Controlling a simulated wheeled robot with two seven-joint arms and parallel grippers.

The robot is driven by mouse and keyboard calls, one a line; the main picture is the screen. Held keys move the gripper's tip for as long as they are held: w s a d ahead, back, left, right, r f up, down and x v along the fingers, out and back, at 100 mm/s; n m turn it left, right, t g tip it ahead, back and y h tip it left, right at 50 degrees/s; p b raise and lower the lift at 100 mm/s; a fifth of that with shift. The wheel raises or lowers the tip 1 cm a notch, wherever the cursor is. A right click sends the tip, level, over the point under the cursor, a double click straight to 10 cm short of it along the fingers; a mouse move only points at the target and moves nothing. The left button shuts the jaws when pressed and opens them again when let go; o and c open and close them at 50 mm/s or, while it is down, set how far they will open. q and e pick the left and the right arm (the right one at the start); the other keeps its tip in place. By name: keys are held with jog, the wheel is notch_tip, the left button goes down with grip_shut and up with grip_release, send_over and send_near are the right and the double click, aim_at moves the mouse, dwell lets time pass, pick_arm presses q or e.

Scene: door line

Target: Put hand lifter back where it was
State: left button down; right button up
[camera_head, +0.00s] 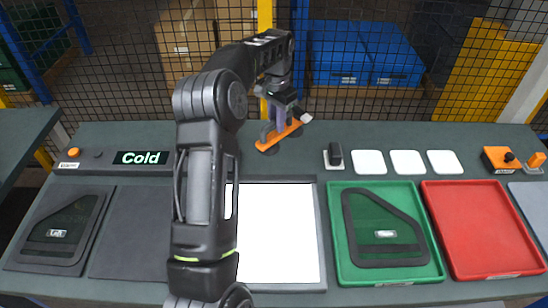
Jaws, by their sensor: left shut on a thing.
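The hand lifter (279,136) is an orange bar with dark suction cups under it. It is at the back of the grey bench (330,133), right of the Cold sign. My left gripper (281,112) is shut on the hand lifter from above. Whether the lifter's cups touch the bench top or hang just over it, I cannot tell. My left arm hides part of the bench in the middle. My right gripper is not in view.
A green tray (336,250) holds a dark window panel (383,228). A red tray (480,225) is empty. A lit white panel (278,235) lies in the middle. Another dark panel (62,232) lies far left. White squares (407,162) and a mesh fence (120,70) are behind.

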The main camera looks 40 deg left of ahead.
aim_at(277, 137)
pick_arm(q)
jog(key=shift+d, duration=0.1)
notch_tip(277, 137, down, 6)
jog(key=shift+r+b, duration=0.1)
jog(key=shift+b, duration=0.2)
jog(key=shift+f+b, duration=1.3)
jog(key=shift+f, duration=0.7)
jog(key=shift+f, duration=0.15)
jog(key=c, duration=1.3)
grip_release()
jog(key=shift+f, duration=0.1)
jog(key=shift+c, duration=0.2)
